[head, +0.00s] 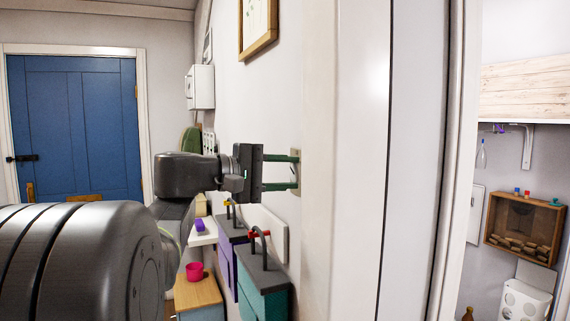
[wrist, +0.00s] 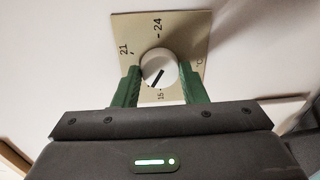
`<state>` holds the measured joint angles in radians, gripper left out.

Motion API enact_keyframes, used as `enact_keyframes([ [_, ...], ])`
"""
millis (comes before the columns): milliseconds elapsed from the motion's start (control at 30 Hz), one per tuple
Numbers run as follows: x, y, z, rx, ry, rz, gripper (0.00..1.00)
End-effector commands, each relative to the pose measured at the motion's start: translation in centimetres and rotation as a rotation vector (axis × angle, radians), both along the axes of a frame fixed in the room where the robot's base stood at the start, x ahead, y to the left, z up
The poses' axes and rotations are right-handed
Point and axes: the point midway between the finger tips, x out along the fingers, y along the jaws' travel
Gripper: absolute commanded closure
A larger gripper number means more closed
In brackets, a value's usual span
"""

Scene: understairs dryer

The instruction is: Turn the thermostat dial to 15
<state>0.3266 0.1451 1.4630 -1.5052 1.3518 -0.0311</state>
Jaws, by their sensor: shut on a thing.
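The thermostat plate (wrist: 188,32) is beige and fixed to the white wall. It shows 21, 24, 15 and °C. The white round dial (wrist: 160,62) sits at its middle with a black line slanting from upper right to lower left. The line's lower end lies to the left of the 15 mark. My gripper (wrist: 159,78) has its green fingers on both sides of the dial, shut on it. The left finger hides part of the plate's scale. In the head view the plate (head: 296,160) is nearly edge-on, with my gripper (head: 297,172) reaching it; the dial is hidden there.
Below my gripper stand a purple box (head: 222,262) and a teal box (head: 262,295), both with dark handles. A pink cup (head: 194,271) stands on a wooden-topped cabinet (head: 196,292). A white door frame (head: 345,180) stands close to the right of the thermostat. A blue door (head: 80,125) is at the back left.

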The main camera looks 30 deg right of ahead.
Motion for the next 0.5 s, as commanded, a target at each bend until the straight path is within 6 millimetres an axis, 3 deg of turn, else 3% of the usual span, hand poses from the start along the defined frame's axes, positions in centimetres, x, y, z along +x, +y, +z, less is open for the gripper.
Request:
enact_keyframes([
  [500,0.12,-0.01,0.16,0.048,0.413,0.001,0.84],
])
